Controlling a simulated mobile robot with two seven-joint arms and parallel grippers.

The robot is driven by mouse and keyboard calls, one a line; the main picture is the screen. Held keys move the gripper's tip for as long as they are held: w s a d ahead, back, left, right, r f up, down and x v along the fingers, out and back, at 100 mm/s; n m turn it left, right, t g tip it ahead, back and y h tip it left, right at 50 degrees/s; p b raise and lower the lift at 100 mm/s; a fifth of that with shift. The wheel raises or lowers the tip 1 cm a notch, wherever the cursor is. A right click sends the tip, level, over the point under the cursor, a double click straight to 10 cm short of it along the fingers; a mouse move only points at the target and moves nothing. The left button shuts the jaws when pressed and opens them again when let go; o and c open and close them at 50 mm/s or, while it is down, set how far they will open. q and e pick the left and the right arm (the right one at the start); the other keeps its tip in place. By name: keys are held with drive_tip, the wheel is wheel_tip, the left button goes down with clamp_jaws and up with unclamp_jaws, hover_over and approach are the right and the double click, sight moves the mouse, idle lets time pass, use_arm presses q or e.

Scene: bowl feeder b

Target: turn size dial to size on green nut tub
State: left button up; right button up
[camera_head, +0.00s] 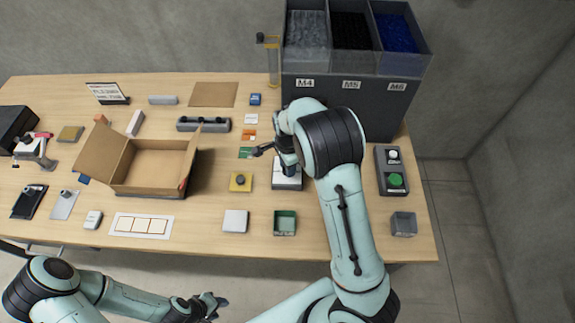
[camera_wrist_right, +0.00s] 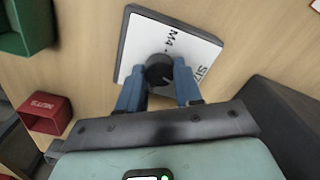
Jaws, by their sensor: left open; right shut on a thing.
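The size dial is a white plate with a dark edge and a black round knob. In the right wrist view, the dial plate (camera_wrist_right: 150,42) carries the letters M4 and part of the word SIZE, and the knob (camera_wrist_right: 159,69) sits between the blue fingertips. My right gripper (camera_wrist_right: 160,84) is shut on the knob. In the head view the dial plate (camera_head: 287,184) shows partly under my right gripper (camera_head: 288,168). The green nut tub (camera_head: 285,223) stands in front of the dial; any size marking on it cannot be read. My left gripper (camera_head: 211,304) is open and empty, off the table's front edge.
The grey hopper (camera_head: 345,112) behind has bins labelled M4, M5 and M6. A red tub (camera_wrist_right: 47,114) marked NUTS shows in the wrist view. An open cardboard box (camera_head: 150,165), a yellow block with a knob (camera_head: 240,182) and a button box (camera_head: 394,170) are nearby.

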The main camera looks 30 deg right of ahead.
drive_tip(key=n, duration=0.5)
drive_tip(key=shift+n+b, duration=0.3)
drive_tip(key=shift+b, duration=0.05)
drive_tip(key=n, duration=0.5)
drive_tip(key=shift+b, duration=0.3)
drive_tip(key=n, duration=0.5)
drive_tip(key=shift+n, duration=0.4)
use_arm(q)
drive_tip(key=shift+s+f+b, duration=0.3)
drive_tip(key=shift+s+f, duration=0.95)
drive_tip(key=shift+s, duration=0.15)
use_arm(e)
drive_tip(key=shift+n, duration=2.2)
drive_tip(key=o, duration=1)
drive_tip(key=shift+o, duration=0.2)
use_arm(q)
drive_tip(key=shift+w+r+p, duration=0.4)
drive_tip(key=shift+w+r, duration=0.15)
use_arm(e)
wheel_tip(320, 180, up, 14)
drive_tip(key=shift+f, duration=0.25)
